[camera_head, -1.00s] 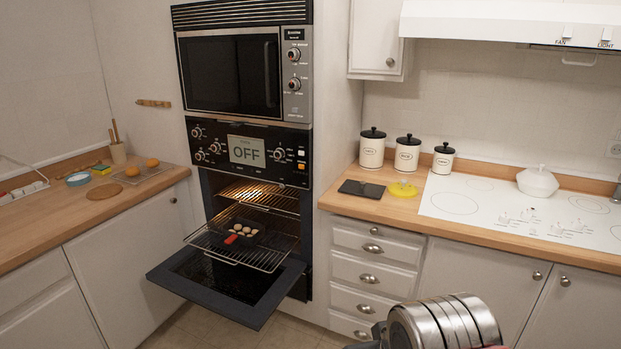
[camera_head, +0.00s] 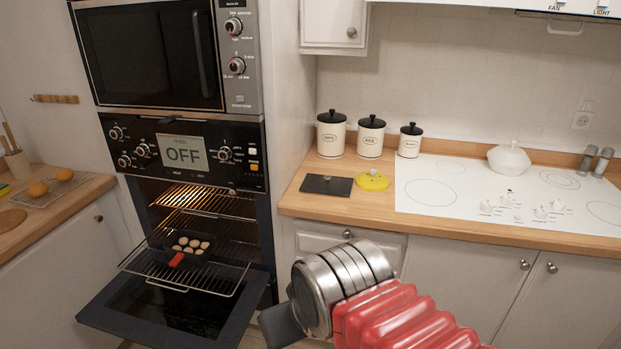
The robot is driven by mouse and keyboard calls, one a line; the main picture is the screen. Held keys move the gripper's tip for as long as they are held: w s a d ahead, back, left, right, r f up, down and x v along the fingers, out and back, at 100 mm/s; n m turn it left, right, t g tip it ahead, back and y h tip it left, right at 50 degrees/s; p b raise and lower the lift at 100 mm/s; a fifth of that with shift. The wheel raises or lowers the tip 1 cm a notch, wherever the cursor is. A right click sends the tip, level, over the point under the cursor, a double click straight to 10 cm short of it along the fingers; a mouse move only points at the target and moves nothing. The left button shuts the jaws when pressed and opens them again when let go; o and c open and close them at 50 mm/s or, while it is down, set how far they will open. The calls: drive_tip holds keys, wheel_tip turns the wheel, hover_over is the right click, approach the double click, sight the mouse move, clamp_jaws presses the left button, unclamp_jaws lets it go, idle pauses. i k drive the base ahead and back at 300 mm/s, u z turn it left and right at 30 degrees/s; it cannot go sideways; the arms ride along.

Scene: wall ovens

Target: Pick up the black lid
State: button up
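Three cream canisters with black knobbed lids stand in a row at the back of the wooden counter. The left canister's black lid (camera_head: 332,116), the middle one's black lid (camera_head: 371,121) and the right one's smaller black lid (camera_head: 411,129) all sit on their canisters. A flat, dark rectangular piece (camera_head: 327,186), perhaps also a lid, lies on the counter in front of them. The end of my arm, silver and red, is at the bottom, in front of the drawers. A dark part of my gripper (camera_head: 283,324) shows there; its fingertips are not clear.
A yellow round lid-like piece (camera_head: 373,180) lies beside the dark rectangle. The oven door (camera_head: 175,309) hangs open at left, with a rack (camera_head: 188,272) pulled out holding a pan of round pieces. A white cooktop (camera_head: 470,190) bears a white lidded pot (camera_head: 508,158).

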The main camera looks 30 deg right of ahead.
sight(316, 184)
drive_tip(key=u, duration=0.1)
drive_tip(key=i, duration=1.1)
drive_tip(key=u, duration=0.1)
